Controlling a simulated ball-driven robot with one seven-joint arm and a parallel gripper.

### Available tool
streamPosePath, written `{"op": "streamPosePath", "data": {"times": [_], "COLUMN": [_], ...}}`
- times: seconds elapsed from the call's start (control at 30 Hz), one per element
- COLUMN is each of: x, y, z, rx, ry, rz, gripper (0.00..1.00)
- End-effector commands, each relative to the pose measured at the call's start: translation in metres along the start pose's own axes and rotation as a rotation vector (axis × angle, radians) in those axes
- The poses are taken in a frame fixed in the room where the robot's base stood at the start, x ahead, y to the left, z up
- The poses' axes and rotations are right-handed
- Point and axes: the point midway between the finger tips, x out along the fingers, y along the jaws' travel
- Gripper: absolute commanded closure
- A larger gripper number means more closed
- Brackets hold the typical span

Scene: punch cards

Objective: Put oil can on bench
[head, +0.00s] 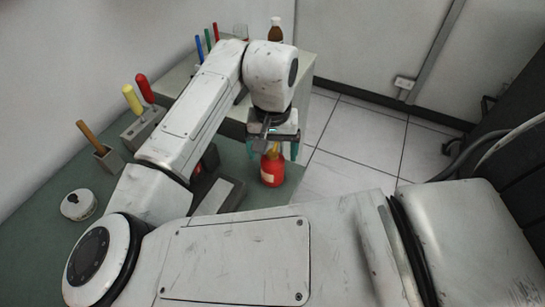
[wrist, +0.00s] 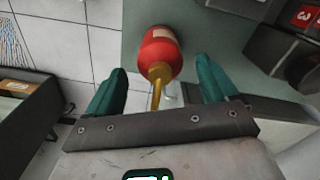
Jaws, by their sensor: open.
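The oil can (head: 271,171) is red with a pale label and stands on the green bench top (head: 235,157), close to its right edge. In the wrist view the red can body (wrist: 160,50) and its yellow spout (wrist: 158,78) show between the fingers. My gripper (head: 275,150) is above the can, its teal fingers apart on either side of the spout. It also shows open in the wrist view (wrist: 160,84). Part of the can's top is hidden by my gripper in the head view.
A raised grey surface (head: 306,66) behind my arm holds a brown bottle (head: 275,30). Screwdrivers in a block (head: 143,128), a wooden-handled tool (head: 92,138) and a round white tin (head: 78,204) stand at left. Tiled floor (head: 360,135) lies right of the bench.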

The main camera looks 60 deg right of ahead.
Motion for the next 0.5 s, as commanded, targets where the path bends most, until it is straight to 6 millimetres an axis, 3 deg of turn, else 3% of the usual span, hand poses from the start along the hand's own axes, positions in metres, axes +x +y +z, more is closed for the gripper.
{"op": "streamPosePath", "data": {"times": [0.2, 0.5], "x": [-0.046, -0.08], "y": [0.0, 0.0], "z": [-0.001, 0.0], "rx": [0.002, 0.0], "ry": [0.002, 0.001], "rz": [-0.001, -0.001], "gripper": [0.14, 0.14]}}
